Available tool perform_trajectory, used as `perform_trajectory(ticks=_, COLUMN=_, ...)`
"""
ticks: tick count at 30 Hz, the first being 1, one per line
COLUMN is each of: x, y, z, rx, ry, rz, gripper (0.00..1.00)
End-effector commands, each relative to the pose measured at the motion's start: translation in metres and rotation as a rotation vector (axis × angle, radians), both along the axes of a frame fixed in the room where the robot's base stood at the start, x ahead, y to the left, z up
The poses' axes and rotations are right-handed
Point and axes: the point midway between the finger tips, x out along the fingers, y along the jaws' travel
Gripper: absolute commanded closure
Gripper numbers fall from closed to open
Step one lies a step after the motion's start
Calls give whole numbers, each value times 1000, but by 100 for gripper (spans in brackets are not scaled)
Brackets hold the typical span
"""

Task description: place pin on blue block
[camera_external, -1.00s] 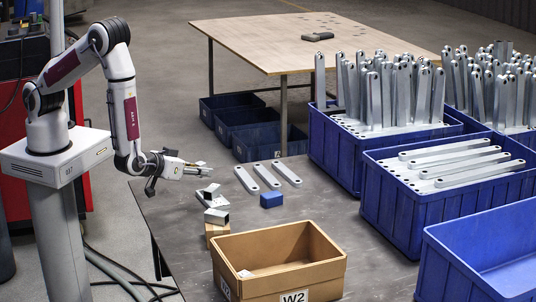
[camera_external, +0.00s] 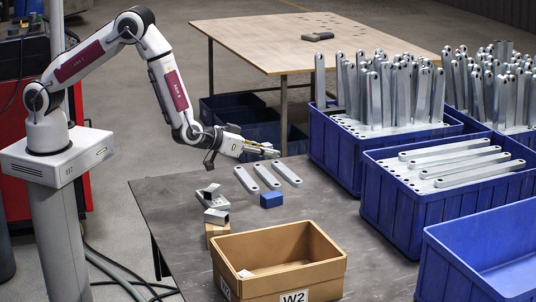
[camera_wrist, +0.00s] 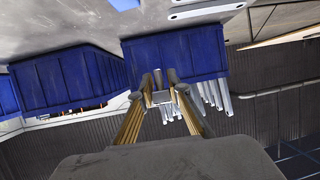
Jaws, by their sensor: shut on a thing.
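The blue block (camera_external: 271,200) lies on the dark table, in front of the flat metal bars. A blue patch at the top edge of the wrist view (camera_wrist: 124,4) looks like the same block. My gripper (camera_external: 272,152) is in the air above and behind the block, near the far side of the table. In the wrist view my gripper (camera_wrist: 160,88) is shut on a small grey metal piece, the pin (camera_wrist: 161,97). The pin sits between the fingertips, and most of it is hidden. It is too small to make out in the external view.
Several flat bars (camera_external: 267,177) lie behind the block. Metal channel pieces (camera_external: 216,216) stand to the left. A cardboard box marked W2 (camera_external: 232,248) is in front. Blue bins (camera_external: 391,214) with brackets stand to the right.

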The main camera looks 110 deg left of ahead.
Motion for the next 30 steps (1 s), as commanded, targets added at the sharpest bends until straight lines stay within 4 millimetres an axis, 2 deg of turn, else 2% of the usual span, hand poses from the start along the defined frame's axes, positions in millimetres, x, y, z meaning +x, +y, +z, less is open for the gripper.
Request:
perform_trajectory(ticks=3, x=15, y=-8, z=3, rx=1, ry=-1, rz=-63, gripper=100)
perform_trajectory(ticks=7, x=22, y=-14, z=3, rx=1, ry=0, rz=-104, gripper=100)
perform_trajectory(ticks=23, x=23, y=-17, z=-1, rx=0, ry=-1, rz=-122, gripper=100)
perform_trajectory(ticks=30, x=23, y=-17, z=-15, rx=0, ry=1, rz=-123, gripper=100)
